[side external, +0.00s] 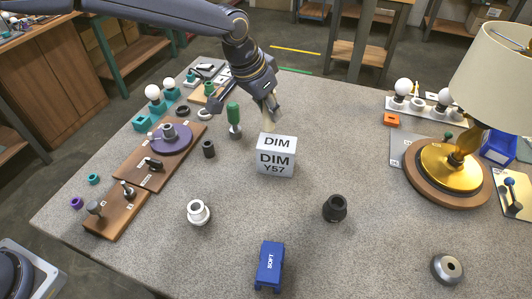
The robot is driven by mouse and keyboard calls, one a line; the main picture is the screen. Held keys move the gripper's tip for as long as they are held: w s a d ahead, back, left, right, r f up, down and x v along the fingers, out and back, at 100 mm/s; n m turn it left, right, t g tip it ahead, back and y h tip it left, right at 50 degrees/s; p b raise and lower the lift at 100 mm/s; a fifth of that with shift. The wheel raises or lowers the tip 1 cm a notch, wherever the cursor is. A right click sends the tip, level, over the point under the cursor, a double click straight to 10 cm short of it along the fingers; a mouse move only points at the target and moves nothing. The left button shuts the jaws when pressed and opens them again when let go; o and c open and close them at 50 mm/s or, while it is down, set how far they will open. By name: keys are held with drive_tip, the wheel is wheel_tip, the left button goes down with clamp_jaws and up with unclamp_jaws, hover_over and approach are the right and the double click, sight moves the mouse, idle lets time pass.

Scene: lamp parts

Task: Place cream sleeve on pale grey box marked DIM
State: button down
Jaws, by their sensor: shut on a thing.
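The pale grey box marked DIM (276,155) stands on the speckled table near the middle, with "DIM" on its top and "DIM Y57" on its front. My gripper (271,112) points down just above and behind the box's back left edge in the picture. It is shut on a small pale piece, the cream sleeve (267,122), which is mostly hidden by the fingers. Whether the sleeve touches the box cannot be told from this view.
A green-handled tool (233,118) and a dark ring (208,149) stand left of the box. A white socket (198,212), a black socket (335,208) and a blue SOFT block (269,266) stand nearer. A lamp (455,165) is at right.

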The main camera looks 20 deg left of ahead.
drive_tip(key=w+f, duration=0.1)
drive_tip(key=w+d+f, duration=0.1)
drive_tip(key=f, duration=0.1)
drive_tip(key=shift+w+d+f, duration=0.1)
drive_tip(key=shift+w+f, duration=0.1)
drive_tip(key=shift+w, duration=0.15)
drive_tip(key=shift+w+d+f, duration=0.1)
drive_tip(key=shift+f, duration=1.55)
drive_tip(key=shift+f, duration=0.1)
drive_tip(key=c, duration=1)
unclamp_jaws()
